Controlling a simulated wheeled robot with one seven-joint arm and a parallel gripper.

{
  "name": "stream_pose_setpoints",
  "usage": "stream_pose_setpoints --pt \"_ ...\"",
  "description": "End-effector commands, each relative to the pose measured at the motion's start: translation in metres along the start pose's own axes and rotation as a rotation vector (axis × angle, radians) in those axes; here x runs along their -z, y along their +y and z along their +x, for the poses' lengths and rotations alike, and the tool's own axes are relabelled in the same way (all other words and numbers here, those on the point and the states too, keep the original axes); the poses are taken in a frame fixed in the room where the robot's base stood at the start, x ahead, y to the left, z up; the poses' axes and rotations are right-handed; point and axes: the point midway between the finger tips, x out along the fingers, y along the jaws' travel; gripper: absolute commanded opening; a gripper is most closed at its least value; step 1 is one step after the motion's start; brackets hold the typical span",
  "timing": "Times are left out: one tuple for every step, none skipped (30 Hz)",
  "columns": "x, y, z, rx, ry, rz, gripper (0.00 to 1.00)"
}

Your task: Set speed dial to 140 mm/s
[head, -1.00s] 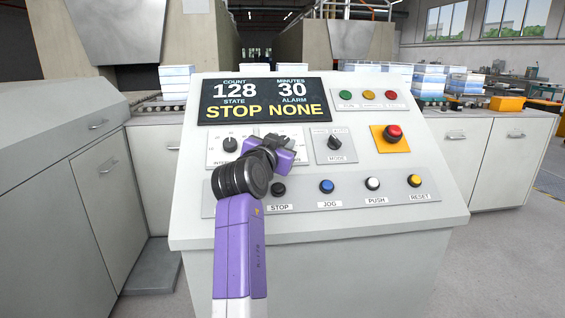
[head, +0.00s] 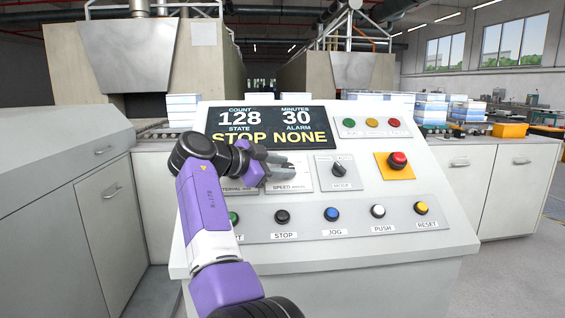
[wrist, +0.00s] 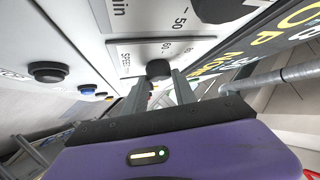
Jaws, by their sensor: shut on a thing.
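The speed dial is a black round knob (wrist: 158,69) on a white scale plate, seen in the wrist view between my fingertips. The plate (head: 289,188), labelled SPEED, shows on the sloped console in the head view. My gripper (head: 288,169) reaches across this plate from the left and hides the knob and most of the scale there. In the wrist view my gripper (wrist: 160,84) has one finger on each side of the knob and is shut on it. The knob's pointer and its setting cannot be read.
The interval dial (wrist: 218,8) is close by in the wrist view. The mode switch (head: 338,169) and emergency stop (head: 397,160) are to the right. A row of buttons, including stop (head: 282,216) and jog (head: 331,214), lies below. The display (head: 270,127) reads STOP, alarm NONE.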

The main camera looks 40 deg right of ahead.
Motion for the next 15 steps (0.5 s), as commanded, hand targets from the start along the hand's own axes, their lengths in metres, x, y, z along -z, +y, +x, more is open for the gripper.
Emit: stream_pose_setpoints --pt "0.0017 -0.0010 0.0007 -0.017 0.000 0.007 0.00" --pt "0.0016 -0.0009 0.0007 -0.025 0.000 0.013 0.00" --pt "0.0009 -0.0008 0.0006 -0.032 0.000 0.018 0.00" --pt "0.0007 -0.0008 0.0006 -0.037 0.000 0.021 0.00" --pt "0.0005 -0.0007 0.0006 -0.042 0.000 0.025 0.00" --pt "0.0001 -0.0005 0.0007 -0.048 0.000 0.029 0.00" --pt "-0.0001 -0.0004 0.0008 -0.051 -0.001 0.031 0.00" --pt "-0.0002 -0.0003 0.0009 -0.054 -0.001 0.033 0.00" --pt "-0.0003 -0.0002 0.0010 -0.056 -0.001 0.035 0.00" --pt "-0.0004 -0.0002 0.0011 -0.058 -0.001 0.036 0.00" --pt "-0.0006 -0.0001 0.0012 -0.059 -0.001 0.037 0.00" --pt "-0.0008 0.0000 0.0012 -0.059 -0.002 0.038 0.00" --pt "-0.0009 0.0001 0.0013 -0.060 -0.002 0.038 0.00" --pt "-0.0010 0.0001 0.0013 -0.060 -0.002 0.038 0.00" --pt "-0.0011 0.0002 0.0014 -0.060 -0.002 0.038 0.00"
